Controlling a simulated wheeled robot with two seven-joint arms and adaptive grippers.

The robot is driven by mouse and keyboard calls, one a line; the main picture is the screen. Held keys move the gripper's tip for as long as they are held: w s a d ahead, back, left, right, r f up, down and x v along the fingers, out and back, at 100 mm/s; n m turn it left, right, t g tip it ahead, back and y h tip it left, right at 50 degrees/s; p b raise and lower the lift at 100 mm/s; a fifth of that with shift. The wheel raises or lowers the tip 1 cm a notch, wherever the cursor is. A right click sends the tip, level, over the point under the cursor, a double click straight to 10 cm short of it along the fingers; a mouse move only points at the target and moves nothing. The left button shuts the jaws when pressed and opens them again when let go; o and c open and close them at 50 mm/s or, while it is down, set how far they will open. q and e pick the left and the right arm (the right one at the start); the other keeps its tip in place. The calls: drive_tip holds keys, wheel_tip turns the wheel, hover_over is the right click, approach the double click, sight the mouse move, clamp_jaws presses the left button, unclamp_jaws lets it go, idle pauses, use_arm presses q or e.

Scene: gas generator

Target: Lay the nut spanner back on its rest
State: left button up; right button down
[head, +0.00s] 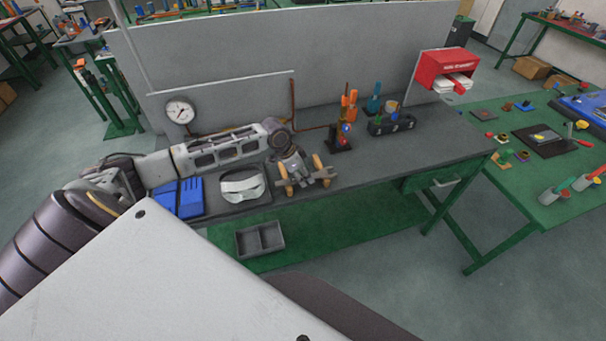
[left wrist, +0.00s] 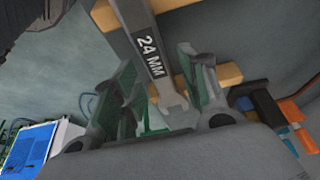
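The nut spanner (left wrist: 149,45) is a grey metal bar marked "24 MM" with an open jaw at its end in the left wrist view. It lies across the two tan wooden blocks of its rest (left wrist: 226,75); whether it is fully seated I cannot tell. In the head view the spanner (head: 318,177) and rest (head: 283,182) are partly covered by my gripper. My left gripper (left wrist: 158,62) has its green-padded fingers apart, one on each side of the spanner, with gaps showing. It also shows above the rest in the head view (head: 301,178). My right gripper is out of view.
White goggles (head: 242,186) and a blue case (head: 180,198) lie left of the rest on the grey bench. A pressure gauge (head: 180,111) stands behind. A stand with orange parts (head: 341,134) and a black holder (head: 391,124) are to the right.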

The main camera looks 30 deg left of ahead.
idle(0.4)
use_arm(q)
drive_tip(key=v, duration=1.2)
idle(0.3)
idle(0.8)
